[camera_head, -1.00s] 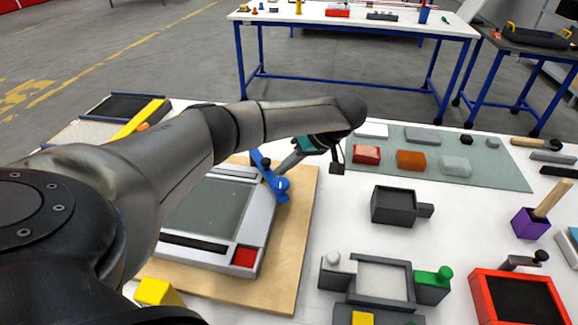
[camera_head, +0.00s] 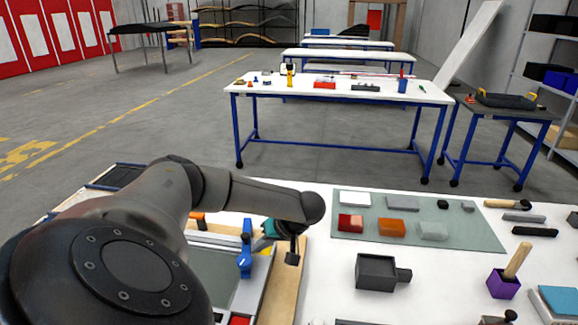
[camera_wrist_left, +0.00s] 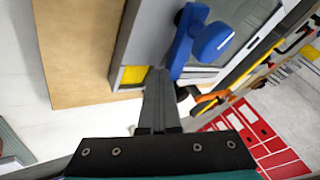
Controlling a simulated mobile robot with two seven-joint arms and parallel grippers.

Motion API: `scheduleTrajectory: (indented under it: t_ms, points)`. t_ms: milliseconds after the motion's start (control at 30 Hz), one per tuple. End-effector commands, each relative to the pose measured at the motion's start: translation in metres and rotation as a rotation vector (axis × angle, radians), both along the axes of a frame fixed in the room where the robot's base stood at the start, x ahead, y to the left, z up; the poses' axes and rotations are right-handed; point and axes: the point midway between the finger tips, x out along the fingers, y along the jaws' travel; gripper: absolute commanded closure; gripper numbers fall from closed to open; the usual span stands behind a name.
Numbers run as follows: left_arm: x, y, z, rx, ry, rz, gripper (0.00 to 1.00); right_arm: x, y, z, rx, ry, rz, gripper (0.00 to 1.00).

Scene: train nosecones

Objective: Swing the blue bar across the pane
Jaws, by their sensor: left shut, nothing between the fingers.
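The blue bar (camera_head: 245,255) has a round blue knob and lies at the right side of the pane (camera_head: 212,268), on the grey frame around it. My left gripper (camera_head: 260,243) is just right of the bar, with its arm reaching over the pane's far side. In the left wrist view, its fingers (camera_wrist_left: 157,85) are shut and empty. The bar (camera_wrist_left: 187,35) and its knob show just right of the fingertips there; I cannot tell whether they touch. My arm hides the pane's left part. My right gripper is out of view.
A wooden board (camera_head: 285,282) lies under the frame. To the right, a grey-green mat (camera_head: 350,207) bears several blocks. A dark grey box (camera_head: 378,272) and a purple holder (camera_head: 503,284) stand nearer. White table surface is free between the board and the dark box.

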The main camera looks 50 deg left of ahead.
Motion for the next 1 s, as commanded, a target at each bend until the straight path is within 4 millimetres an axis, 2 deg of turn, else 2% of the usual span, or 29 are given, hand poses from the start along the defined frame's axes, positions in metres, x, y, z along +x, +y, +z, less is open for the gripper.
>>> scheduleTrajectory:
  t_ms: [100, 400, 1000]
  points:
    - [-0.015, 0.005, 0.002, 0.000, 0.005, 0.006, 1.00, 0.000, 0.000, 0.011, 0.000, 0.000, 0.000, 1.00]
    - [-0.031, 0.011, 0.000, 0.000, 0.004, 0.006, 1.00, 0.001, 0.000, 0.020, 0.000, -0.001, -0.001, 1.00]
    - [-0.039, 0.016, -0.001, 0.004, 0.009, 0.009, 1.00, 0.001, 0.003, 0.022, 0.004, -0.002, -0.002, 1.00]
